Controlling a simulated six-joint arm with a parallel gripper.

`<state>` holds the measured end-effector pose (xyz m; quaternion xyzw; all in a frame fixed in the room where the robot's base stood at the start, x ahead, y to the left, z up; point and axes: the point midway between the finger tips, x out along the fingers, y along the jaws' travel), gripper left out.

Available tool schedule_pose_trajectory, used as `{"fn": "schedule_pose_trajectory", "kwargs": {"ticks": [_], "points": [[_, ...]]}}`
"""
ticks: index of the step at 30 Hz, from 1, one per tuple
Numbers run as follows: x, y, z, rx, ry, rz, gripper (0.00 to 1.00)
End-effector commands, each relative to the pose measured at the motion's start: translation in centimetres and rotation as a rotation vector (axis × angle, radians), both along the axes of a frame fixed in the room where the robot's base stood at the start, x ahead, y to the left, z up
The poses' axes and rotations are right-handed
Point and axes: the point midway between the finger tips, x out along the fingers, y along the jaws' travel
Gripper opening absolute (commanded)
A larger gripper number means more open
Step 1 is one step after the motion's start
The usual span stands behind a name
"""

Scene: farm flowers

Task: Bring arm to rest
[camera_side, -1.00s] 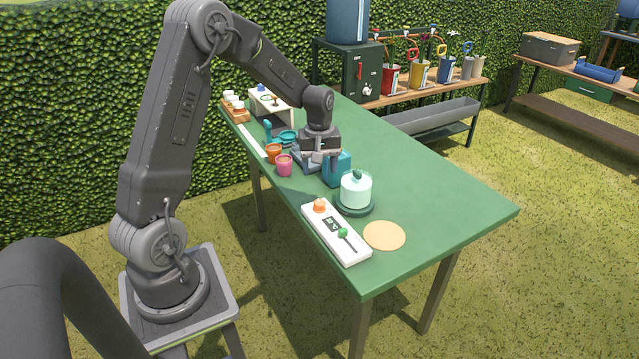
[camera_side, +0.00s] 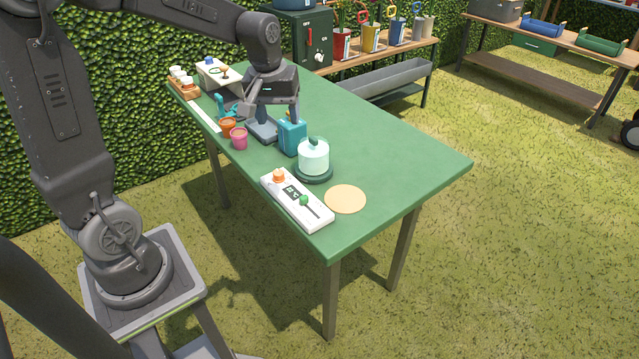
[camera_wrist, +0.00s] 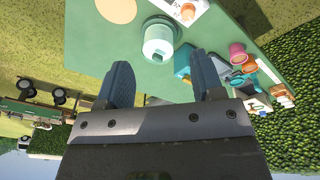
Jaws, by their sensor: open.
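My gripper (camera_wrist: 163,82) is open, with its two fingers apart and nothing between them in the wrist view. In the side view my gripper (camera_side: 272,115) hangs above the green table (camera_side: 400,160), over its back half. From this angle it overlaps the blue-grey stand (camera_side: 262,132) and lies close to the teal box (camera_side: 292,138). I cannot tell the exact gap between the gripper and these things.
A glass jar (camera_side: 314,158) on a dark round base, a white control panel (camera_side: 297,203) and a tan disc (camera_side: 345,199) occupy the table's near part. Orange (camera_side: 228,127) and pink (camera_side: 239,139) pots stand left. The table's right side is clear.

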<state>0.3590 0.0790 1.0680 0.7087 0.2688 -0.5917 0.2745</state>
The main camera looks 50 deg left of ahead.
Motion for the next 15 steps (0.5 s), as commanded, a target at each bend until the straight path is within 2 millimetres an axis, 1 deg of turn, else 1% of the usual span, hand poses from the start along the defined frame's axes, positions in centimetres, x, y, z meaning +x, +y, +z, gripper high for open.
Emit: {"fn": "schedule_pose_trajectory", "kwargs": {"ticks": [1, 3, 5, 6, 9, 12, 15], "points": [[-1.3, -1.8, 1.4, 0.018, -0.032, -0.073, 0.61], [-3.0, -3.9, 2.8, 0.042, -0.068, -0.174, 0.61], [-4.7, -5.6, 3.8, 0.063, -0.099, -0.259, 0.61], [-5.8, -6.6, 4.4, 0.077, -0.121, -0.315, 0.61], [-8.8, -8.9, 5.3, 0.112, -0.172, -0.454, 0.61], [-11.5, -10.7, 5.7, 0.145, -0.220, -0.576, 0.61], [-13.5, -11.8, 5.7, 0.173, -0.258, -0.670, 0.61]]}}
